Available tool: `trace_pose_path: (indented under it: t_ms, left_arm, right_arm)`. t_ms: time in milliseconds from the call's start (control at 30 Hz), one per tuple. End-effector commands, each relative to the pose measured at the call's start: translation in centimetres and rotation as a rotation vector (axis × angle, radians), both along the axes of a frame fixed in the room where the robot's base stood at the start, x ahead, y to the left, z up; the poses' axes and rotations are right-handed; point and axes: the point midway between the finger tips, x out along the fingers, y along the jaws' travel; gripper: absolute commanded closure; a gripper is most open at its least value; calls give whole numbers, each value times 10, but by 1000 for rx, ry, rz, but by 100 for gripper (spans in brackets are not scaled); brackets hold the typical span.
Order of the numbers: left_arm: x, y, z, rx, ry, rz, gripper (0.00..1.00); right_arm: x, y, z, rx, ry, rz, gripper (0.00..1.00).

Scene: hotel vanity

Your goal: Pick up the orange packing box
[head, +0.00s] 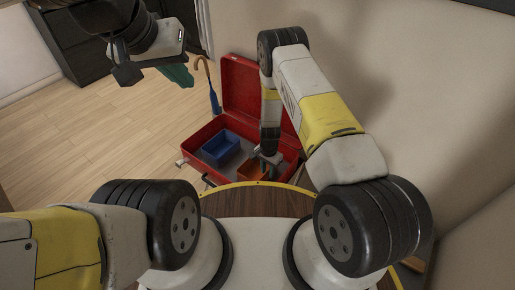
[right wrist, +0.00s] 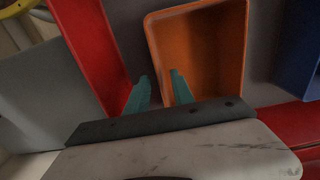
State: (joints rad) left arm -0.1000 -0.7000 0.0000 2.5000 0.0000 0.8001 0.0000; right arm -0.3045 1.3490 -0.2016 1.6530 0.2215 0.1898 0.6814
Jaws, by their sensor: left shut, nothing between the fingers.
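The orange packing box (head: 247,172) sits inside the open red suitcase (head: 190,157), at its near right part. In the right wrist view the orange box (right wrist: 208,50) is seen from above, and its inside looks empty. My right gripper (right wrist: 159,82) is open, with its teal fingers on either side of the box's left wall, one over the inside and one outside. Whether they touch the wall cannot be told. In the head view my right gripper (head: 268,158) is low over the suitcase, partly covering the box. My left gripper (head: 180,76) is shut and empty, high at the upper left.
A blue box (head: 221,147) lies in the suitcase left of the orange one. The suitcase lid (head: 243,92) stands up behind. An umbrella with a curved handle (head: 211,88) leans near the wall. A dark cabinet (head: 75,45) stands at the back left. The wooden floor (head: 110,135) at left is clear.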

Motion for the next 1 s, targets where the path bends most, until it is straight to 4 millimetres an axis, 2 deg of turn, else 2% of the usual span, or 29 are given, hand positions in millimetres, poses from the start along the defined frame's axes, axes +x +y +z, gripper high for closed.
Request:
trace_pose_path:
  t_ms: [133, 400, 433, 567, 600, 1000]
  left_arm:
    - [0, 0, 0, 0, 0, 0, 100]
    - [0, 0, 0, 0, 0, 0, 100]
    - [0, 0, 0, 0, 0, 0, 100]
    - [0, 0, 0, 0, 0, 0, 100]
    - [0, 0, 0, 0, 0, 0, 100]
    - [0, 0, 0, 0, 0, 0, 100]
  right_arm:
    - [0, 0, -19, 1, 1, 1, 71]
    - [0, 1, -22, 1, -1, 0, 71]
    - [0, 0, -22, 1, -1, 0, 73]
    - [0, 0, -22, 1, -1, 0, 98]
    - [0, 0, -22, 1, -1, 0, 100]
    - [0, 0, -22, 1, -1, 0, 100]
